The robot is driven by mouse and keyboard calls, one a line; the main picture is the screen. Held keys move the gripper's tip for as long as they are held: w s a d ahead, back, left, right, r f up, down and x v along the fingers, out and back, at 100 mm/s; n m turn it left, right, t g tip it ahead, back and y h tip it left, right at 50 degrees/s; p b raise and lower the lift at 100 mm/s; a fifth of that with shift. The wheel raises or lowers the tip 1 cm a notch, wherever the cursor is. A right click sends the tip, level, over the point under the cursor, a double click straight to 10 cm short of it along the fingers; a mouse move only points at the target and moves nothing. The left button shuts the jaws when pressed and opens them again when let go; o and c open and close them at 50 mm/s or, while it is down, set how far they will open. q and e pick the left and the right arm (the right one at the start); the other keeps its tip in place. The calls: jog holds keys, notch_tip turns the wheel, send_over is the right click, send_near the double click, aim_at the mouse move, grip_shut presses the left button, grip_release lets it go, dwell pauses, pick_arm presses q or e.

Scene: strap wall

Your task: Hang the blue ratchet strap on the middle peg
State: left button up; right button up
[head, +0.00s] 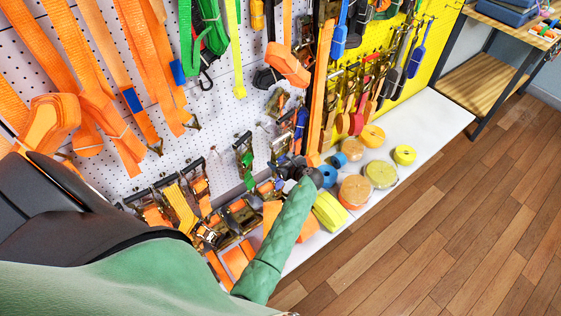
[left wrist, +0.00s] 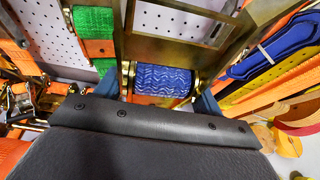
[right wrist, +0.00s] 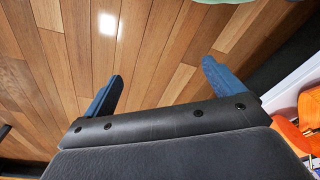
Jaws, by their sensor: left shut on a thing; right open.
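In the left wrist view my left gripper (left wrist: 163,92) is shut on the blue ratchet strap (left wrist: 161,80). Its patterned blue webbing lies between the fingertips, below a brassy metal frame. In the head view my left gripper (head: 300,170) is close to the lower pegboard, beside the hanging ratchets. It mostly hides the strap there, and I cannot make out the strap's outline. Small pegs stick out of the white pegboard (head: 225,110); I cannot tell which is the middle one. My right gripper (right wrist: 160,85) is open and empty above the wooden floor, outside the head view.
Orange straps (head: 95,110) and a green strap (head: 208,30) hang above. A ratchet with green webbing (head: 245,160) hangs left of my left gripper. Tape rolls (head: 381,174) lie on the white ledge (head: 440,112). The wooden floor (head: 450,220) is clear at the right.

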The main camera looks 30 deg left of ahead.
pick_arm(q)
jog(key=shift+w+a+f, duration=0.1)
jog(key=shift+w+a, duration=0.1)
jog(key=shift+a, duration=0.35)
pick_arm(e)
jog(key=shift+w+a+r+b, duration=0.7)
jog(key=shift+r+b, duration=0.5)
jog(key=shift+r, duration=3.8)
jog(key=shift+w+a+r+b, duration=0.5)
jog(key=shift+w+r+b, duration=0.55)
jog(key=shift+r, duration=3.9)
pick_arm(q)
jog(key=w+a, duration=0.1)
jog(key=a, duration=0.1)
jog(key=w+a, duration=0.1)
jog(key=a, duration=0.2)
jog(key=w+a+f, duration=0.1)
jog(key=a, duration=0.2)
jog(key=shift+w+f, duration=0.1)
jog(key=shift+w, duration=0.05)
jog(key=shift+f, duration=0.1)
jog(key=shift+w+a+f, duration=0.1)
jog(key=shift+f, duration=0.1)
pick_arm(e)
jog(key=f, duration=0.4)
jog(key=shift+s+f, duration=0.25)
